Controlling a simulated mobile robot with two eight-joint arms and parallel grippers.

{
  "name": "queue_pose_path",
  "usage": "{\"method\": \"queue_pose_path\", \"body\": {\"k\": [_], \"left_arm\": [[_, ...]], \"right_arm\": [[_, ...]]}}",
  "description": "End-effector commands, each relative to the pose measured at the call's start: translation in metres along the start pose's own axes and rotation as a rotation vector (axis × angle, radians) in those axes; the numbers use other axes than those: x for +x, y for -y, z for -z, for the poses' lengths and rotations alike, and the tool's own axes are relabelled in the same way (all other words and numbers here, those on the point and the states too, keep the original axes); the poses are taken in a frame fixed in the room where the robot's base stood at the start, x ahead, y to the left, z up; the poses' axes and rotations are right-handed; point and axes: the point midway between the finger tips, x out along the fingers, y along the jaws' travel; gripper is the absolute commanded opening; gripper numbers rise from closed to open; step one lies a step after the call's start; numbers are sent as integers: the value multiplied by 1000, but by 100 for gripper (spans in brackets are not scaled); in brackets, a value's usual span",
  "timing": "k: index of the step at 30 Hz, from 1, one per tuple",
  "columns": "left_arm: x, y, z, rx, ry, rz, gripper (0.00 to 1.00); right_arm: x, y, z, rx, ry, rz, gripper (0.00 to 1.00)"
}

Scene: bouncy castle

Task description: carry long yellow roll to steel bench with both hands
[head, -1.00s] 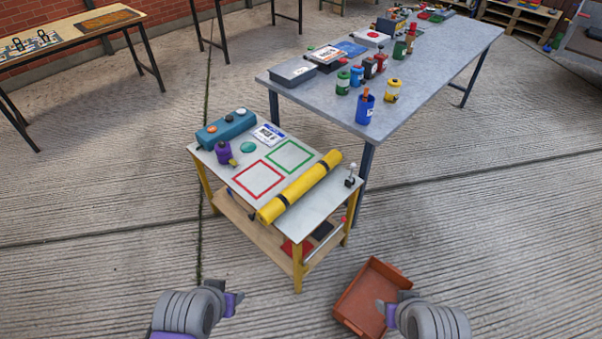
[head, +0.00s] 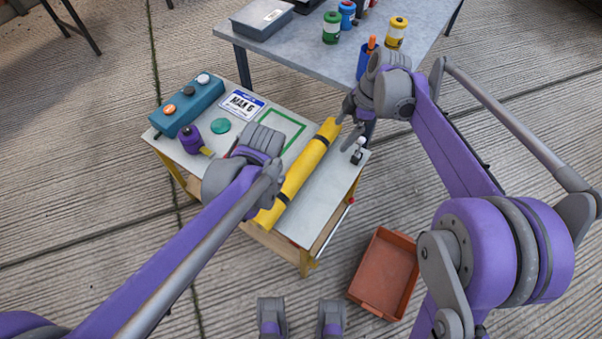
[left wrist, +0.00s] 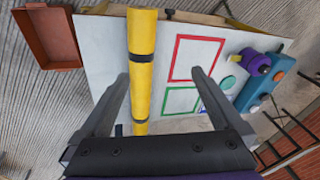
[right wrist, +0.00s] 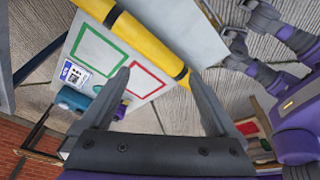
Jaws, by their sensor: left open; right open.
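The long yellow roll (head: 303,178) with dark bands lies slantwise on a small white-topped table (head: 320,207). My left gripper (left wrist: 160,76) is open above the table, by the roll's nearer part; its left wrist view shows the roll (left wrist: 142,55) running between the open fingers. The left fingertips are hidden in the head view. My right gripper (head: 350,110) is open near the roll's far end; in the right wrist view the roll (right wrist: 150,42) crosses slantwise beyond its fingertips. Neither gripper grips the roll. The steel bench (head: 300,48) stands behind the small table.
The bench carries a grey case (head: 262,17) and several coloured pots near its close end. An orange-brown tray (head: 385,272) is on the floor at right.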

Motion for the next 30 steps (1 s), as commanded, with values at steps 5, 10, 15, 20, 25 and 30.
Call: {"method": "queue_pose_path", "body": {"k": [5,10,15,20,25,30], "left_arm": [[45,-29,34,92,49,32,100],[78,-54,56,157,85,62,100],[96,-69,68,193,104,81,100],[101,-73,71,204,111,87,100],[100,-72,71,203,110,87,100],[103,-72,71,202,110,87,100]], "right_arm": [[67,-48,-8,-380,-98,69,95],[121,-74,-14,-688,-195,93,95],[152,-83,-18,-872,-259,94,95],[160,-85,-19,-929,-277,91,95],[160,-85,-18,-931,-277,91,95],[162,-85,-18,-931,-277,91,95]]}}
